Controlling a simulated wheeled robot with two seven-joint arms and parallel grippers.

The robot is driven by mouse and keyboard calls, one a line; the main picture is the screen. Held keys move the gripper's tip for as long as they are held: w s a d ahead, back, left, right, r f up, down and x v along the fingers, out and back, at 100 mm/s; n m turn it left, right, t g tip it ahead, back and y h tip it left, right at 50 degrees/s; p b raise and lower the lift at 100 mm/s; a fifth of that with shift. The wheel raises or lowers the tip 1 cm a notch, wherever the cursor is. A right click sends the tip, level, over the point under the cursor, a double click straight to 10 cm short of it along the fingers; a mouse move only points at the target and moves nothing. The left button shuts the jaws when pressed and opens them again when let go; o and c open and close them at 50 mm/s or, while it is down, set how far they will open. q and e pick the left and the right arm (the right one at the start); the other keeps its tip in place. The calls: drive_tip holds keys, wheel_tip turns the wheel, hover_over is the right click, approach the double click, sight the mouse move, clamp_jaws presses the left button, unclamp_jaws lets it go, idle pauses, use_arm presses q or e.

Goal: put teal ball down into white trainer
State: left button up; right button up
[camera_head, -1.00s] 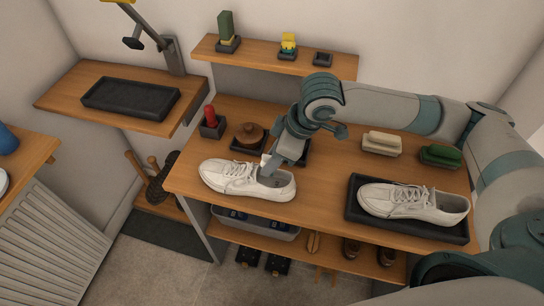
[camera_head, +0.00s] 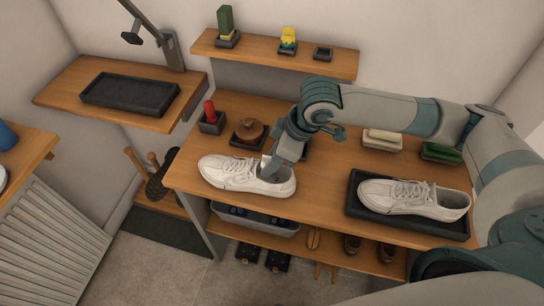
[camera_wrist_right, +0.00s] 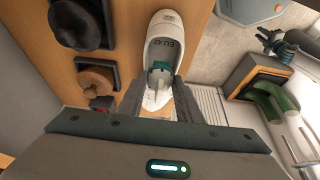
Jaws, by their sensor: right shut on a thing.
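A white trainer (camera_head: 222,171) stands on the wooden bench, left of centre, with its toe to the left. It also shows in the right wrist view (camera_wrist_right: 166,20), its opening facing up. My right gripper (camera_head: 267,172) points down at the trainer's opening, with its fingertips at or just inside it. It is shut on the teal ball (camera_wrist_right: 160,66), a small patch of which shows between the fingers over the opening. The fingers hide the ball in the head view. I cannot tell whether the ball touches the insole. My left gripper is out of view.
A second white trainer (camera_head: 405,197) lies in a black tray (camera_head: 356,211) at right. A round brown wooden item (camera_head: 249,130) and a red-topped item (camera_head: 210,112) stand behind the left trainer. Brushes (camera_head: 382,138) stand at the back right. Bare bench lies between the trainers.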

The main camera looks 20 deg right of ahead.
drive_tip(key=shift+f, duration=0.6)
drive_tip(key=o, duration=1)
wheel_tip(320, 180, up, 9)
drive_tip(key=p, duration=0.9)
drive_tip(key=shift+p, duration=0.35)
drive_tip(key=shift+a, duration=0.1)
